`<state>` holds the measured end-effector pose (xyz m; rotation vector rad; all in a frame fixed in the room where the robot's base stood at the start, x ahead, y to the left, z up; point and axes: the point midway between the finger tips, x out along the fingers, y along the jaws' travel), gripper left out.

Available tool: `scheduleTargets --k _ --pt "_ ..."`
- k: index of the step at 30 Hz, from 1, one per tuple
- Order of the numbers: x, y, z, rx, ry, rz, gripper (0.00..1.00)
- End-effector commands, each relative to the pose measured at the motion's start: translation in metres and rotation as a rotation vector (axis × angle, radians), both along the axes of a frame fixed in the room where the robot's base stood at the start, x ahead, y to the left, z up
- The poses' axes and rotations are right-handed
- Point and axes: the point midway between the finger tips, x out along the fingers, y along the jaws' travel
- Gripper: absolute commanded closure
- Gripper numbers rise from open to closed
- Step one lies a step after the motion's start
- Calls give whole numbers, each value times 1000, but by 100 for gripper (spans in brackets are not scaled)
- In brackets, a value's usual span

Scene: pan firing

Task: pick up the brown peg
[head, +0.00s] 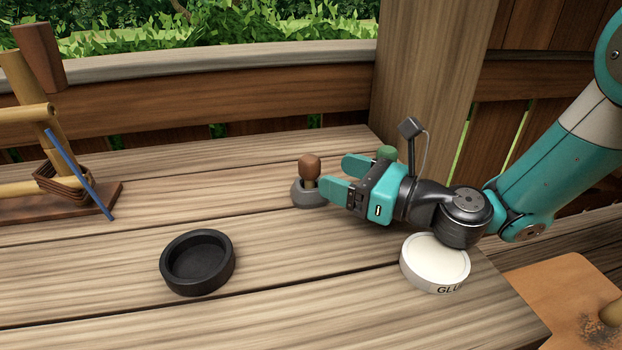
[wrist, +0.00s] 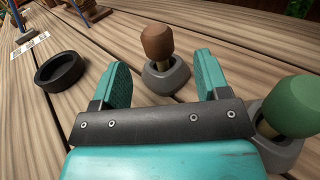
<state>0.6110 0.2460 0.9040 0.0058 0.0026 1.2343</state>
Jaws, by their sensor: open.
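The brown peg (head: 310,166) has a rounded brown head on a tan shaft and stands upright in a small grey holder (head: 305,194). My gripper (head: 344,176) is open and empty, to the right of the peg at about its height. In the wrist view the brown peg (wrist: 157,45) stands ahead of my gripper (wrist: 160,75), centred between the two teal fingers and slightly beyond their tips. Whether the fingers touch the peg is not clear. The peg's lower shaft sits inside the holder and is hidden.
A green peg (wrist: 289,105) in a grey holder stands close on the right, mostly behind my gripper in the head view. A black round dish (head: 198,262) lies front left. A white glue tub (head: 435,262) sits under my wrist. A wooden rack (head: 50,190) stands far left.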

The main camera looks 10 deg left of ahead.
Motion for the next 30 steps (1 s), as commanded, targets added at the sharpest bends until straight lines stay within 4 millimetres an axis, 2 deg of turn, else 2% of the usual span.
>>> scheduleTargets --k 12,21,22,28,29,30 --pt "16 54 7 -2 -6 3 31" --pt "19 60 6 -3 -4 1 31" --pt "19 60 6 -3 -4 1 34" --pt "19 60 6 -3 -4 1 80" --pt "19 60 6 -3 -4 1 85" --pt "19 60 6 -3 -4 1 86"
